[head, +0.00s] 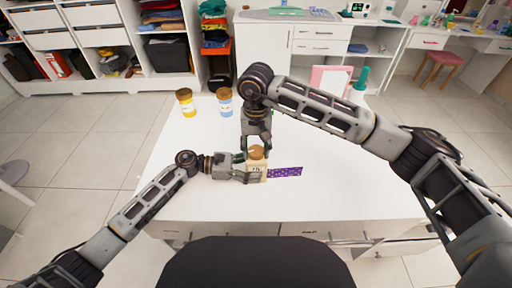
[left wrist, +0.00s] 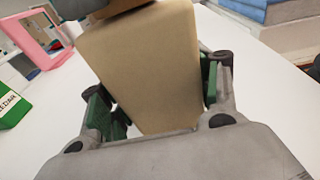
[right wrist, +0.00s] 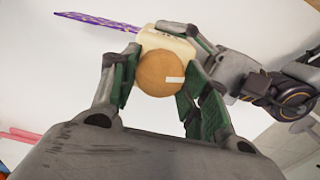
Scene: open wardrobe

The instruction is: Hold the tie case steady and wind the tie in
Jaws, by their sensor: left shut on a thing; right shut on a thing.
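The tie case (head: 257,168) is a small cream-tan box standing upright on the white table, with a round brown knob (head: 257,152) on top. A purple dotted strip of tie (head: 285,172) lies out from the case to the right. It also shows in the right wrist view (right wrist: 98,20). My left gripper (head: 250,175) is shut on the sides of the case, whose tan face (left wrist: 140,65) fills the left wrist view between the green pads. My right gripper (head: 257,150) comes down from above and is shut on the knob, seen end-on in the right wrist view (right wrist: 157,75).
A yellow jar (head: 186,103) and a blue jar (head: 225,102) with brown lids stand at the back left of the table. The table's front left and right are clear.

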